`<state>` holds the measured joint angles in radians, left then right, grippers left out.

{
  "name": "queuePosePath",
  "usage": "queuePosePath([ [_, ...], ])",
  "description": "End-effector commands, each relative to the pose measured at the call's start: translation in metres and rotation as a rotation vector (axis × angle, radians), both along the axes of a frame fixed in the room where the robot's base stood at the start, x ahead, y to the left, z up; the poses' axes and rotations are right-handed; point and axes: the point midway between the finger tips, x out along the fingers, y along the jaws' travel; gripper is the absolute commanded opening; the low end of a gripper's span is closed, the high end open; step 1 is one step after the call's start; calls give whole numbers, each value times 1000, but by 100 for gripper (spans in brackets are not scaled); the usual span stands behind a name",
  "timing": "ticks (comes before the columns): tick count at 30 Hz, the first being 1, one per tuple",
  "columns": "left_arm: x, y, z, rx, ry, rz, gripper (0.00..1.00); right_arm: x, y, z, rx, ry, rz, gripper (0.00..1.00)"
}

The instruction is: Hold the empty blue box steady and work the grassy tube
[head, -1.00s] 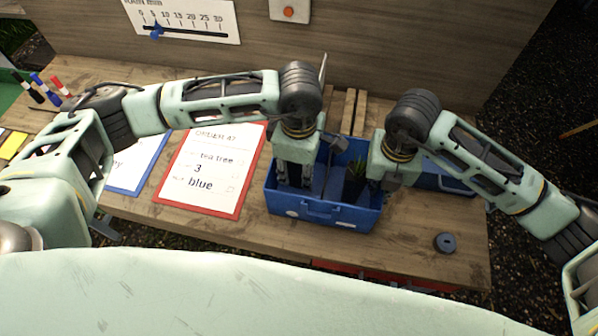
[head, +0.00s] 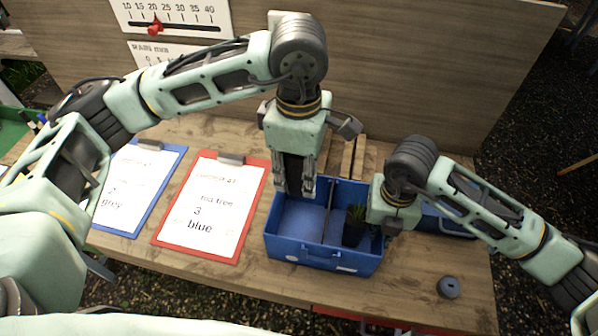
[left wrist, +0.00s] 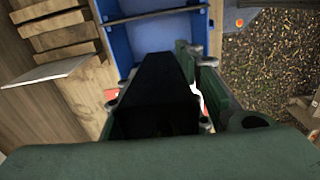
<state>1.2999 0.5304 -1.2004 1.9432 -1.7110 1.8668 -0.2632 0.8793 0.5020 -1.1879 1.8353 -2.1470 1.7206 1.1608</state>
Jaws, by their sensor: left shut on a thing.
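The blue box (head: 318,254) stands on the bench with a divider across it. Its left compartment shows a bare floor. A dark tube with green grassy leaves (head: 355,222) stands upright in the right compartment. My left gripper (head: 295,190) points down over the left compartment, near the back wall. It is shut on a dark tapered tube (left wrist: 162,88), seen between the fingers in the left wrist view; its top is not clear. My right gripper (head: 392,218) is at the box's right wall; its fingers are hidden, and I cannot tell whether they grip the wall.
A red clipboard (head: 246,248) reading "tea tree 3 blue" lies left of the box, with a blue clipboard (head: 172,178) beyond it. Another blue box (head: 432,222) is partly hidden behind my right arm. A dark ring (head: 449,287) lies on bare bench at the right.

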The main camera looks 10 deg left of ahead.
Motion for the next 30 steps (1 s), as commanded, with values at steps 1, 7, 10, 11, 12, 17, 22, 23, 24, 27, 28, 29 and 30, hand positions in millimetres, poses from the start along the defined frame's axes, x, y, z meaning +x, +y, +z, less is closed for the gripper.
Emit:
queuePosePath([
  [1,0,0,0,0,-1,0,2,0,0,1,0,-1,0,4],
  [7,0,0,0,-1,-1,0,2,0,0,0,0,-1,0,22],
  [10,0,0,0,-1,-1,0,2,0,0,0,0,0,0,27],
  [11,0,0,0,-1,-1,0,2,0,0,0,0,0,0,27],
  [12,0,0,0,-1,-1,0,2,0,0,0,0,0,0,27],
  [17,0,0,0,-1,-1,0,2,0,0,0,0,0,0,27],
  [22,0,0,0,-1,-1,0,2,1,0,12,1,-3,0,27],
  [23,0,0,0,-1,-1,0,2,1,0,17,2,-3,0,27],
  [24,0,0,0,-1,-1,0,2,2,1,24,2,-4,0,27],
  [27,0,0,0,-1,-1,0,2,2,0,45,2,-5,1,27],
  [28,0,0,0,-1,-1,0,2,2,1,52,2,-6,0,27],
  [29,0,0,0,-1,-1,0,2,2,1,59,3,-5,1,27],
  [30,0,0,0,-1,-1,0,2,2,0,68,2,-6,2,27],
])
